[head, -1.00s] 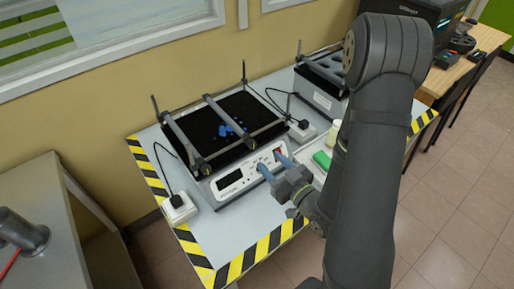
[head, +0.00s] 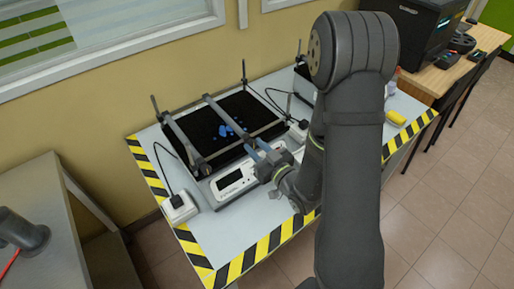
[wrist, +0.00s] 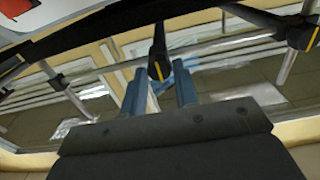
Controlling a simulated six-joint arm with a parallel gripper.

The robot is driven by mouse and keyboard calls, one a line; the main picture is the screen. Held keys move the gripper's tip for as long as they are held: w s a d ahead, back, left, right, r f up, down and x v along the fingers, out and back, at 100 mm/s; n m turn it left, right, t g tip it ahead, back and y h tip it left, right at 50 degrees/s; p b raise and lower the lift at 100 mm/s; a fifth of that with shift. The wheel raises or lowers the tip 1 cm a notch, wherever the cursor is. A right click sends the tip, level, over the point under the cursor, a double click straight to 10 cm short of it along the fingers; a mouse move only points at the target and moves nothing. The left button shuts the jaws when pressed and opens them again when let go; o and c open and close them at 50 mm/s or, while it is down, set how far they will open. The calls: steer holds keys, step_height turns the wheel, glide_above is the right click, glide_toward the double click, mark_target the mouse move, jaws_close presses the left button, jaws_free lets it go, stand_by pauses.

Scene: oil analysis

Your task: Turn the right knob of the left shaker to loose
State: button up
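The left shaker (head: 212,158) has a black platform with blue bits on it and two clamp bars across it. Its left knob (head: 204,169) is at the near end of the left bar. In the wrist view, the right knob (wrist: 158,66), black with a yellow mark, shows between the two blue fingertips of my gripper (wrist: 160,72). The fingers are apart, with gaps beside the knob; contact is not visible.
A second shaker (head: 303,82) stands behind my arm, mostly hidden. A white power box (head: 180,209) with a plug is at the left. The table (head: 222,238) has a striped edge and is clear at its front left. A yellow item (head: 396,118) lies at the right.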

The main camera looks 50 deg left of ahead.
steer(key=c, duration=0.5)
steer(key=shift+o, duration=0.2)
steer(key=shift+n, duration=0.4)
steer(key=n, duration=0.3)
steer(key=shift+s+n, duration=0.1)
steer(key=shift+n, duration=0.2)
steer(key=n, duration=0.3)
steer(key=shift+n, duration=0.4)
steer(key=n, duration=0.5)
steer(key=shift+f, duration=0.15)
steer(key=shift+s+n, duration=0.1)
steer(key=shift+n, duration=2.2)
steer(key=o, duration=1)
